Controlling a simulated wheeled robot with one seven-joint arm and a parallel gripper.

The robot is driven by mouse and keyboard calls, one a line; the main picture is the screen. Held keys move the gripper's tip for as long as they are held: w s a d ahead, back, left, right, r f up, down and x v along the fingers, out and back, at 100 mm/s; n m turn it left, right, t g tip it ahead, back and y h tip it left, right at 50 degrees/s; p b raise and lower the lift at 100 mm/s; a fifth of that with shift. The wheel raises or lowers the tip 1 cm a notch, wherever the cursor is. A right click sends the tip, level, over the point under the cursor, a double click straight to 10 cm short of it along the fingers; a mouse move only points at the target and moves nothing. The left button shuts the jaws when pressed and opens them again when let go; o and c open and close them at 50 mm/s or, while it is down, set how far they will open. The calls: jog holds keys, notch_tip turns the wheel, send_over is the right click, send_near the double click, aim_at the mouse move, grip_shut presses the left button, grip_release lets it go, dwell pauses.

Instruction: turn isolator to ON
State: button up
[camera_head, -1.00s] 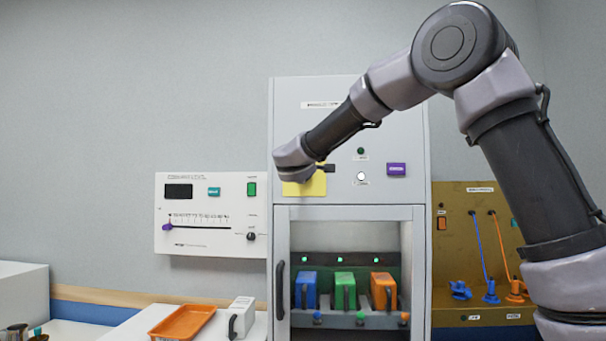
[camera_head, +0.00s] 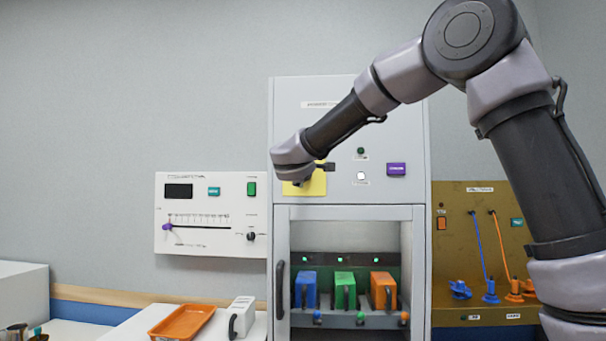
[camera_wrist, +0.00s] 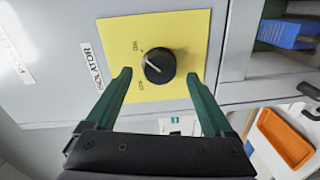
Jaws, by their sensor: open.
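The isolator is a round black knob (camera_wrist: 158,67) on a yellow plate (camera_wrist: 175,30) in the wrist view, next to a label reading ISOLATOR. A pale pointer line on the knob points toward the picture's upper left, between small printed marks too blurred to read surely. My gripper (camera_wrist: 159,75) is open, with one green finger on each side of the knob and visible gaps between; I cannot tell how deep the tips reach. In the head view the yellow plate (camera_head: 318,184) is on the grey cabinet's upper panel, and my wrist hides the knob.
The grey cabinet (camera_head: 350,213) has an opening below with blue, green and orange blocks inside. A purple button (camera_head: 396,169) is right of the plate. A white slider panel (camera_head: 210,245) is at left. An orange tray (camera_head: 183,322) lies below it.

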jog(key=s, duration=0.8)
jog(key=shift+r, duration=0.2)
